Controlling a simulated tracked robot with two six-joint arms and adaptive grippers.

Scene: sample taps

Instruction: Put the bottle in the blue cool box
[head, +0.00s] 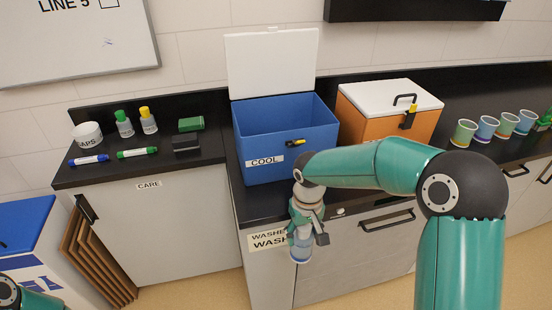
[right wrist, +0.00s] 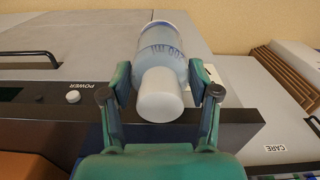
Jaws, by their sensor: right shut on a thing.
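A clear bottle with a white cap and blue print hangs below my right gripper in the head view (head: 300,250). In the right wrist view the bottle (right wrist: 161,38) shows cap towards the camera, between the two fingers. My right gripper (head: 306,225) is shut on it near the cap end, in front of the counter's front edge, below and a little right of the cool box. The blue cool box (head: 262,172), labelled COOL, stands on the counter with its white lid (head: 272,62) raised. Its floor is hidden. Only a bit of my left arm shows at the lower left.
An orange box (head: 363,125) with a shut white lid stands right of the cool box. Several cups (head: 487,127) stand further right. A white CAPS tub (head: 87,134), small bottles, markers and dark blocks are on the left counter. A blue-topped bin (head: 25,225) stands lower left.

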